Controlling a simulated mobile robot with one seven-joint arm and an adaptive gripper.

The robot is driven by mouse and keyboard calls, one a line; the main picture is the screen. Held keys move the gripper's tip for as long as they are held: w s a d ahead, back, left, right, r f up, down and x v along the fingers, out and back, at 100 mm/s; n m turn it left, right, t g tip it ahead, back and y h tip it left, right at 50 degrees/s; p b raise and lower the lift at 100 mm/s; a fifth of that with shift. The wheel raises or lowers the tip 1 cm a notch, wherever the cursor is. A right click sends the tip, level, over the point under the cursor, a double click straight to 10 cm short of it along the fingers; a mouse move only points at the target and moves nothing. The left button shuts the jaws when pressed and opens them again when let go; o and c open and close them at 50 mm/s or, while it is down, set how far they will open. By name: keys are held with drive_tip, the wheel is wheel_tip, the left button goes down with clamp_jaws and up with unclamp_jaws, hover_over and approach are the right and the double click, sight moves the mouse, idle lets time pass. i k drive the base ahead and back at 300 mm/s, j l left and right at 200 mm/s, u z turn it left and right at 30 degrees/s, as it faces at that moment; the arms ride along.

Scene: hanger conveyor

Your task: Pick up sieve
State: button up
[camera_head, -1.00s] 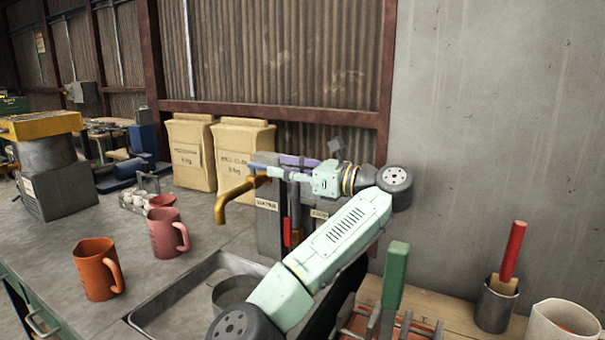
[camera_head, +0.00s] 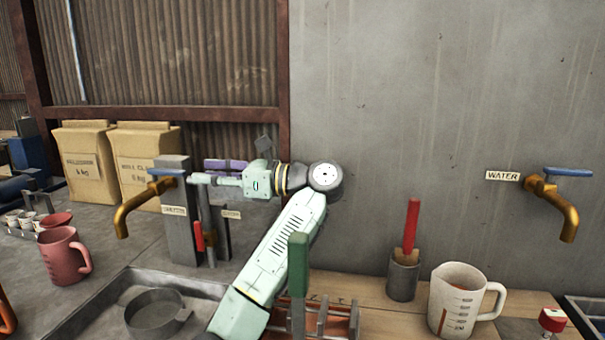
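A round, grey, shallow vessel (camera_head: 155,314) with a short handle on its right sits in the sink basin; it may be the sieve, but I cannot make out any mesh. No other thing is clearly a sieve. My gripper (camera_head: 195,179) is above and behind the vessel, well apart from it. It points left, close to the blue handle (camera_head: 166,172) of the left brass tap; I cannot tell whether they touch. I see the gripper side-on and small, so its finger opening is unclear. Nothing hangs from it.
The left brass tap (camera_head: 133,207) stands behind the basin (camera_head: 90,315). A pink mug (camera_head: 62,257) is left. A green-handled tool (camera_head: 298,275), a red-handled tool in a grey cup (camera_head: 403,278) and a measuring jug (camera_head: 455,303) stand right. A water tap (camera_head: 562,210) is on the wall.

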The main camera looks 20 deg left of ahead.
sight(160, 313)
drive_tip(key=k+j, duration=0.15)
drive_tip(key=k, duration=0.35)
drive_tip(key=k+j, duration=0.2)
drive_tip(key=k, duration=0.25)
